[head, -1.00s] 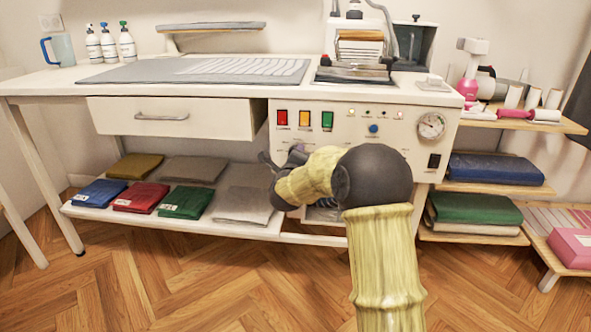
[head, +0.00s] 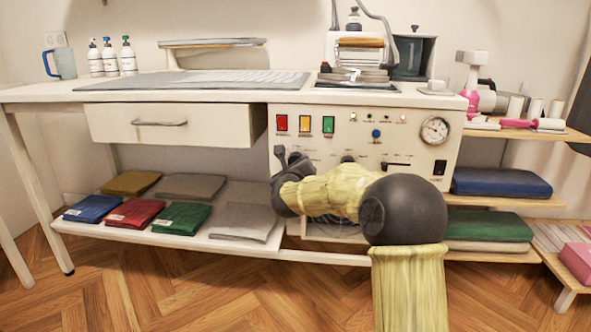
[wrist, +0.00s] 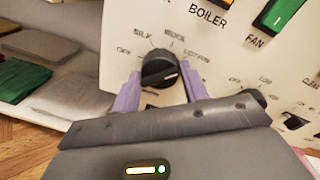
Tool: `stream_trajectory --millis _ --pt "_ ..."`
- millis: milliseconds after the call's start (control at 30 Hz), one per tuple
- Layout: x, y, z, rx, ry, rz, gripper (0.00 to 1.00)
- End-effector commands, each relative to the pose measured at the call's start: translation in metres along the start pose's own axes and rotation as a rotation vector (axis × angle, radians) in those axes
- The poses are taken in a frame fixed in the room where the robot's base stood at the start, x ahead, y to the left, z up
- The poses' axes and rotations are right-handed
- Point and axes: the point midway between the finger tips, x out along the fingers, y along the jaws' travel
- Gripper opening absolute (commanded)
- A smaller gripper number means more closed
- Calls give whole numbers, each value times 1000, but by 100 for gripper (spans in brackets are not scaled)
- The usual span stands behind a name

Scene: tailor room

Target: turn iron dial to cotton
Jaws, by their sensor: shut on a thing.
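The iron dial (wrist: 158,68) is a dark round knob on the white control panel in the wrist view. The labels OFF, SILK, WOOL and COTTON are spread around it from left to right. A pale line on the knob slants toward the right, below the COTTON label. My gripper (wrist: 159,88) has its two purple fingers on either side of the knob and is shut on it. In the head view my gripper (head: 287,158) is at the left part of the panel (head: 345,145), and it hides the dial there.
Red, amber and green switches (head: 304,123) sit above my gripper. Another dark knob (wrist: 255,97) is right of the fingers. A blue button (head: 376,133) and a gauge (head: 435,130) are farther right. A drawer (head: 170,124) is left; folded cloths lie on the shelf below.

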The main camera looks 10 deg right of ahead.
Motion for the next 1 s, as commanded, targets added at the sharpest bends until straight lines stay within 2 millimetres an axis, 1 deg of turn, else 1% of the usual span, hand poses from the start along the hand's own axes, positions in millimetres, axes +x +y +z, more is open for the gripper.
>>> stream_trajectory --millis 267,300,367,667,767,867,1000 --pt "0 -1 0 0 0 -2 21" --pt "0 -1 0 0 1 -2 52" --pt "0 -1 0 0 1 -2 63" --pt "0 0 0 -1 1 -1 64" --pt "-4 -1 0 -1 1 -1 64" --pt "-11 0 1 -1 1 1 64" --pt "-29 -2 1 -3 1 0 64"
